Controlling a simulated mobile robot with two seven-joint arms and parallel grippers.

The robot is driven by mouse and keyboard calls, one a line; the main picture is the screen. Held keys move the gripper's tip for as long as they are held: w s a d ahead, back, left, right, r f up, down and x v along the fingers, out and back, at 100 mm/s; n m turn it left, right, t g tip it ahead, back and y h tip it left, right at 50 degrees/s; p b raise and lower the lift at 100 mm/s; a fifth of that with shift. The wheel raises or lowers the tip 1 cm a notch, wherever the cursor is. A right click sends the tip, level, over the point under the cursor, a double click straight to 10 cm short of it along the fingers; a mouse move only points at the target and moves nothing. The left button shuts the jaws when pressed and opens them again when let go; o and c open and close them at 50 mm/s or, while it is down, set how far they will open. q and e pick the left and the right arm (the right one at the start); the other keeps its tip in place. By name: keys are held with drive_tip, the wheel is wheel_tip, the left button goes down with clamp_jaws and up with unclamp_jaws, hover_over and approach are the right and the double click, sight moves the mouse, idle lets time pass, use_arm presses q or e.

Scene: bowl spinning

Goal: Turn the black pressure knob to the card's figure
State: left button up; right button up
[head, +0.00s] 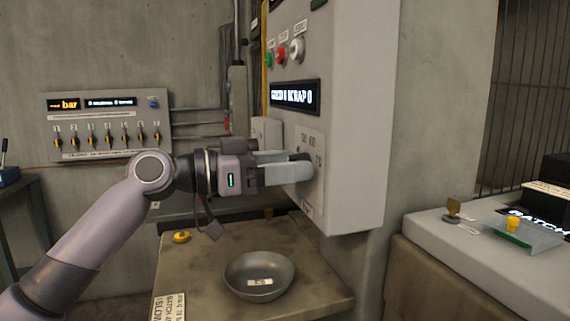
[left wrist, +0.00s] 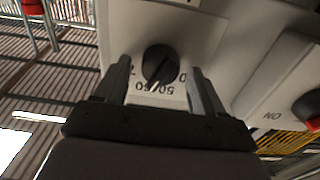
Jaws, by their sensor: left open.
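The black pressure knob (left wrist: 158,64) sits on a pale panel in the left wrist view. Its light pointer line slants down toward the printed figures, which appear upside down and look like 50 and 60. My left gripper (left wrist: 161,78) is open, with one finger on each side of the knob; I cannot tell whether they touch it. In the head view the left gripper (head: 300,167) is at the front of the grey cabinet (head: 350,120), and its fingers mostly hide the knob. A printed card (head: 167,307) lies at the table's front left, cut off, its figure unreadable.
A grey bowl (head: 259,277) stands on the table (head: 215,262) below the arm. The cabinet has a lit display (head: 295,96) and a red button (head: 281,54). A switch panel (head: 108,125) hangs on the back wall. A bench (head: 440,235) stands at right.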

use_arm(q)
drive_tip(key=c, duration=1)
drive_tip(key=shift+w+n+p, duration=0.15)
drive_tip(key=shift+n+p, duration=4)
drive_tip(key=shift+n, duration=0.25)
drive_tip(key=o, duration=1)
drive_tip(key=shift+a, duration=0.1)
